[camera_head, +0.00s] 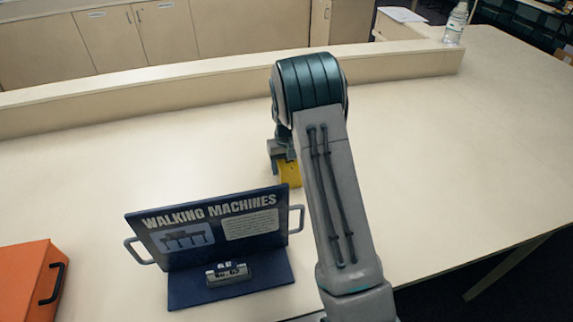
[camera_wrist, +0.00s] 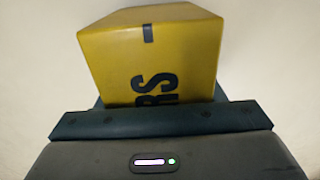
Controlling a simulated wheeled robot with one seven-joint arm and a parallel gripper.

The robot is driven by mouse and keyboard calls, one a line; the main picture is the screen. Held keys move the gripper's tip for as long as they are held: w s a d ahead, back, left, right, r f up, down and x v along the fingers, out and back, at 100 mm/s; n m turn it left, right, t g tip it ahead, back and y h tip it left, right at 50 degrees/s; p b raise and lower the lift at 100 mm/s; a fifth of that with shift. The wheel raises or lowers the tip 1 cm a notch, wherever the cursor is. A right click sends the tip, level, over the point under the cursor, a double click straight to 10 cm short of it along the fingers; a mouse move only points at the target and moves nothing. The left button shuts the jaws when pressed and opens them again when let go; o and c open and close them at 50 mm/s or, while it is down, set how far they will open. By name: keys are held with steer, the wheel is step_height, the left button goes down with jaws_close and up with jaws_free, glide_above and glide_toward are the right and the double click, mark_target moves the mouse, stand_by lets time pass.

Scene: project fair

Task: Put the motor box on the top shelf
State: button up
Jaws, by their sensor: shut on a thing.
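The yellow motor box (camera_head: 290,173) shows just left of my arm in the head view, partly hidden behind my gripper and the dark sign. In the wrist view the yellow box (camera_wrist: 185,62) fills the upper middle, with dark letters reading "RS" and a dark strip on its edge. My gripper (camera_head: 281,152) is shut on the box. The fingertips are hidden in the wrist view. I cannot tell whether the box touches the table. No top shelf can be made out in either view.
A dark "WALKING MACHINES" sign (camera_head: 215,228) with side handles stands on the pale table (camera_head: 430,150), close in front of the box. An orange case (camera_head: 28,283) is at the lower left. A low ledge (camera_head: 150,100) runs along the back. A bottle (camera_head: 455,25) stands at the far right.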

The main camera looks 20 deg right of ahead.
steer(key=shift+f, duration=0.1)
steer(key=o, duration=1.4)
